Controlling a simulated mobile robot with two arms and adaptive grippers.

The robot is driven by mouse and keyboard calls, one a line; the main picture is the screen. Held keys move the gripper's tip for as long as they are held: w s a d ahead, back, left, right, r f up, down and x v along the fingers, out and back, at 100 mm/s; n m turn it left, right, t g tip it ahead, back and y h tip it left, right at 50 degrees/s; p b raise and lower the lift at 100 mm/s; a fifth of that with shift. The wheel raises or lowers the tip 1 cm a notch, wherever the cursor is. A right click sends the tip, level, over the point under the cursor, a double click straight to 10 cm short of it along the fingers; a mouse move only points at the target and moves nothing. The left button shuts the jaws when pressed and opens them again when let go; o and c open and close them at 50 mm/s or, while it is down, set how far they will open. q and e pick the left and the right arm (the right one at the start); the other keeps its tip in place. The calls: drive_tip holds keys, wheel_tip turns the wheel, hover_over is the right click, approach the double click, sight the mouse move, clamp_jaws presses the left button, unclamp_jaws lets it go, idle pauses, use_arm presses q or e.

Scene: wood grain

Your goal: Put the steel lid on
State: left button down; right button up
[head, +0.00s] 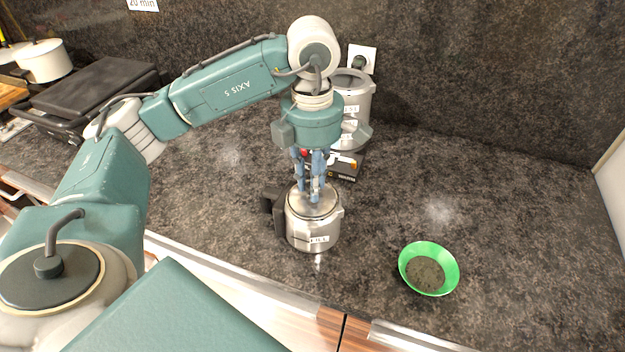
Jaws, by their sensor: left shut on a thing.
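A steel canister (312,236) with a dark handle on its left and a white label stands on the counter, in the middle of the head view. The steel lid (312,203) is at its top, level with the rim. I cannot tell whether it is fully seated. My left gripper (314,196) points straight down over the canister, its blue fingers shut on the lid at its centre. The fingers hide part of the lid. My right gripper is not in view.
A green bowl (442,251) of dark grounds sits to the right. Behind my gripper stands a steel appliance (357,92) near a wall socket (362,54). A black grill (95,85) and white pot (44,62) are far left.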

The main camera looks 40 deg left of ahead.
use_arm(q)
drive_tip(key=shift+f, duration=0.3)
drive_tip(key=shift+r, duration=0.1)
drive_tip(key=c, duration=1.4)
unclamp_jaws()
drive_tip(key=shift+c, duration=0.2)
wheel_tip(320, 180, up, 12)
